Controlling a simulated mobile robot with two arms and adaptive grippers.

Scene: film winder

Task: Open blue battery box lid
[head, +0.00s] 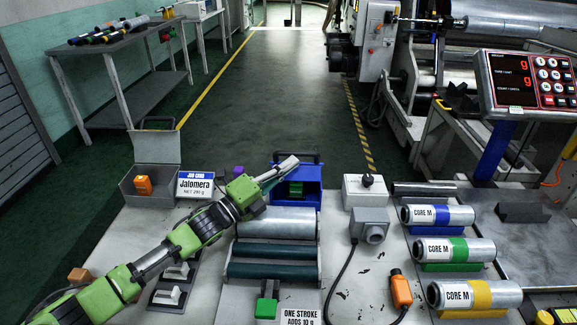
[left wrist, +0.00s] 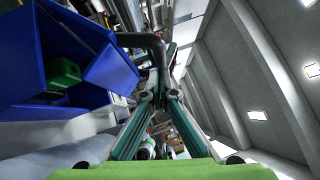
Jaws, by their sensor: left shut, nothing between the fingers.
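The blue battery box (head: 308,200) stands behind the rollers in the head view. Its blue lid (head: 310,172) stands raised at the back, with a dark handle (head: 306,155) on its top edge. A green battery (head: 295,188) shows inside. My left gripper (head: 290,163) is shut and empty, reaching over the box in front of the lid. In the left wrist view, the gripper (left wrist: 158,88) is close to the handle (left wrist: 146,42); I cannot tell if they touch. The lid (left wrist: 112,75) and the green battery (left wrist: 62,72) show at left. My right gripper is not in view.
A grey box (head: 150,187) with a raised lid and an orange battery stands at left, beside the Jalomera card (head: 196,185). A white block with a black knob (head: 366,190) stands right of the blue box. Several cores lie further right.

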